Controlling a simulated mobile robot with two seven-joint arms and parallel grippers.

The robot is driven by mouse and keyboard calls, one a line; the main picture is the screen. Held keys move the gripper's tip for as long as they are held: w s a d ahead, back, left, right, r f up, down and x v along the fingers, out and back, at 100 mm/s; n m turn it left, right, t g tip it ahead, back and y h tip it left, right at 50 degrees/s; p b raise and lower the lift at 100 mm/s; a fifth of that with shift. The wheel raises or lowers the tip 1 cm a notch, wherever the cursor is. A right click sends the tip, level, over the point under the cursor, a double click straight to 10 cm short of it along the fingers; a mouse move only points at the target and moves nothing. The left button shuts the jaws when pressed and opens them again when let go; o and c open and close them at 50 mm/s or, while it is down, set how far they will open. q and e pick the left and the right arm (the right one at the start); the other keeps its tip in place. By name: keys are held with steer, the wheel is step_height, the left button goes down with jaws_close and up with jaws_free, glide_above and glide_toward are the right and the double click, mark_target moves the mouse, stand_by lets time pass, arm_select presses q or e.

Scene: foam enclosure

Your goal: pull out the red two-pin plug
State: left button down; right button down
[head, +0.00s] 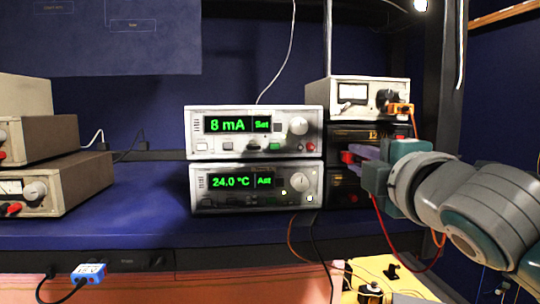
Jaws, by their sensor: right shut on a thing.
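My right gripper (352,157) reaches in from the right, with its purple fingers in front of the dark unit with an amber display (372,132). It is shut on the red two-pin plug (346,157), of which only a small red part shows at the fingertips. The fingers hide most of the plug and the unit's face behind it, so I cannot tell whether its pins sit in a socket. A red cable (388,235) hangs below the gripper and curves to the right. My left gripper is not in view.
Two stacked meters with green displays (255,133) stand left of the dark unit. A meter with an orange plug (399,108) sits on top of it. Grey instruments (58,140) stand at the left. A blue plug (88,272) and yellow box (385,275) are in front. The blue shelf (130,205) is clear at centre left.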

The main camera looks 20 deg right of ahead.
steer(key=shift+s, duration=0.15)
stand_by(0.7)
steer(key=shift+p+v, duration=0.6)
steer(key=shift+v, duration=2.25)
